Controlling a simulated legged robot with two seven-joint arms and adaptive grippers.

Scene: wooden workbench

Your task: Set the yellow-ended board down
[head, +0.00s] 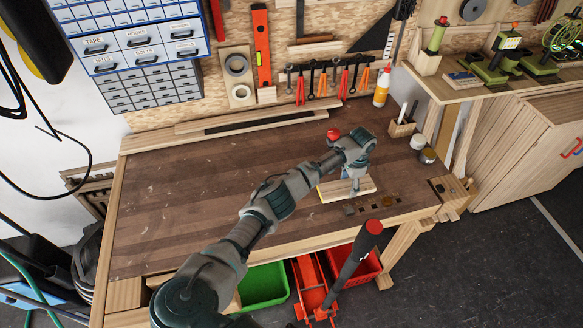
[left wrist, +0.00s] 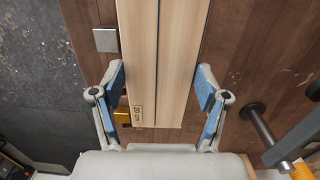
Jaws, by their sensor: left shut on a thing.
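My left gripper (head: 355,184) is over the right part of the workbench, pointing down at a light wooden board (head: 334,192). In the left wrist view the pale board (left wrist: 155,50) runs away between the two blue-padded fingers (left wrist: 160,92) of this gripper, with a dark lengthwise line along it. The fingers are shut on the board. It looks low over or on the bench top; I cannot tell whether it touches. A yellow end is not clearly visible. My right gripper is not in view.
Small metal squares (head: 367,206) lie along the bench's front edge. A red-capped dark shaft (head: 359,250) stands up in front. A red-topped object (head: 333,134) is behind the gripper. The bench's left part (head: 170,200) is clear.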

